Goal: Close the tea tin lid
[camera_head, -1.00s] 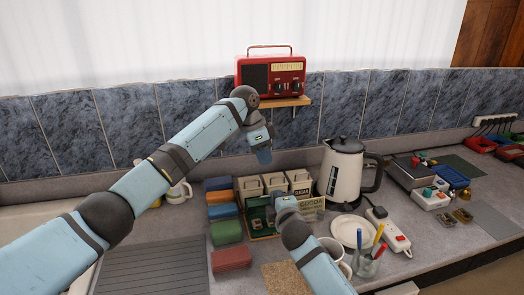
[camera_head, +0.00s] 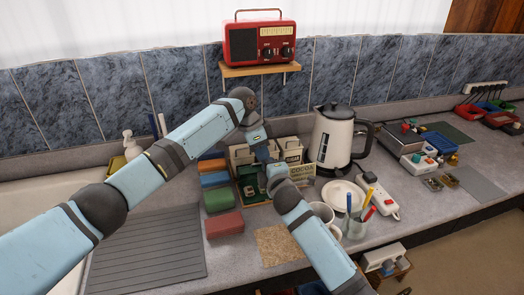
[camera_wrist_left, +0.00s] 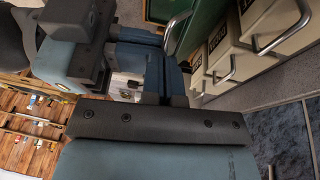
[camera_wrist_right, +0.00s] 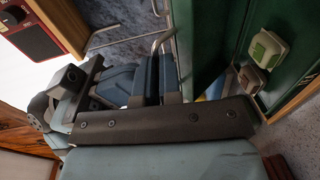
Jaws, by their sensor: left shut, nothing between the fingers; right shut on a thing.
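The green tea tin (camera_head: 249,190) stands open on the counter, in front of a row of cream canisters; small items show inside it. In the right wrist view its green lid (camera_wrist_right: 204,40) stands up with a metal wire handle (camera_wrist_right: 158,42). My right gripper (camera_head: 268,176) is shut at the lid; its fingers (camera_wrist_right: 157,82) meet beside the green panel at the handle, and the exact contact is hidden. My left gripper (camera_head: 261,155) points down just behind the tin, shut and empty. In the left wrist view the lid (camera_wrist_left: 203,22) is close to its fingers (camera_wrist_left: 165,75).
Coloured boxes (camera_head: 220,198) stand left of the tin. A cocoa card (camera_head: 301,172) and a kettle (camera_head: 333,138) are to the right. A mug (camera_head: 322,214), pen cup (camera_head: 355,228) and plate (camera_head: 344,193) stand at front right. A red radio (camera_head: 259,44) sits on a shelf above.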

